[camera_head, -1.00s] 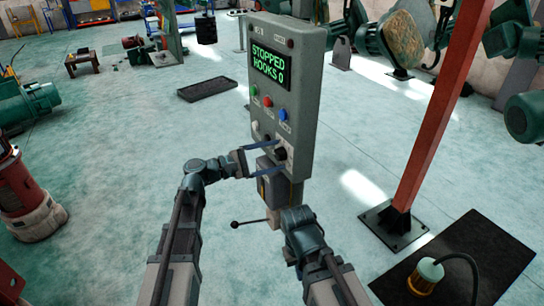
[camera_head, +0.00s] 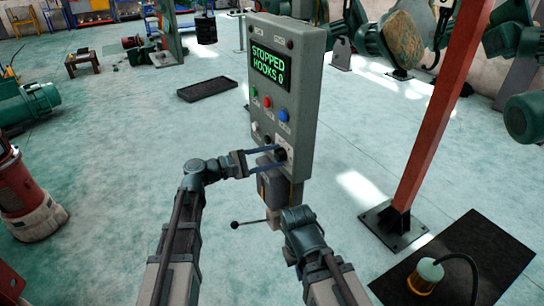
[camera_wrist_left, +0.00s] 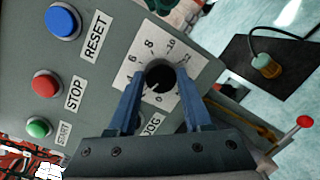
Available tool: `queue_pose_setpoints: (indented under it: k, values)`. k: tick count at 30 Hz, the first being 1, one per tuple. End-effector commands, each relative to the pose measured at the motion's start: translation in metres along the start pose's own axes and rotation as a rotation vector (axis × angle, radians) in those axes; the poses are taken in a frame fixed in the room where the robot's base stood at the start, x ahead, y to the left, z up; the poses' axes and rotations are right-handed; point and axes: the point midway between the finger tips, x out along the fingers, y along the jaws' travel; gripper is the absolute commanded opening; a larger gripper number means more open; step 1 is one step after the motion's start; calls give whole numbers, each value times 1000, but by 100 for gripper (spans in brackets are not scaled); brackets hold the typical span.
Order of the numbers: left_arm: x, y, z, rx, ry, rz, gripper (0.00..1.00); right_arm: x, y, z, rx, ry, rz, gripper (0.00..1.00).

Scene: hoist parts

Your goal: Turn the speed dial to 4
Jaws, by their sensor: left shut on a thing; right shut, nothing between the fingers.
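The speed dial is a black round knob (camera_wrist_left: 160,76) on a white numbered plate (camera_wrist_left: 134,58) in the left wrist view. It also shows low on the grey control box (camera_head: 290,100) in the head view. My left gripper (camera_head: 270,160) has one blue finger on each side of the knob and is shut on it. Its fingers also show in the left wrist view (camera_wrist_left: 160,82). Which number the knob points at is too small to tell. The display (camera_head: 269,68) reads "STOPPED HOOKS 0". My right gripper (camera_head: 297,214) is below the box, its fingers hardly visible.
A blue RESET button (camera_wrist_left: 63,22), a red STOP button (camera_wrist_left: 46,84) and a green START button (camera_wrist_left: 39,127) are on the same panel. A red post (camera_head: 436,120) stands to the right. A black mat (camera_head: 490,260) with a corded lamp-like thing lies at lower right.

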Motion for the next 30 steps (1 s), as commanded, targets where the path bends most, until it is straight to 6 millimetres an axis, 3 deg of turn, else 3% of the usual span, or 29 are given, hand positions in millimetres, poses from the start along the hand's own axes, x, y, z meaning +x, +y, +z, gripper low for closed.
queue_pose_setpoints:
  k: [18,30]
  values:
    - [0,-1,2,453,41,-51,0,-14,1,1,0,0,0,0]
    - [0,-2,2,597,55,-67,0,-17,2,1,0,0,0,0]
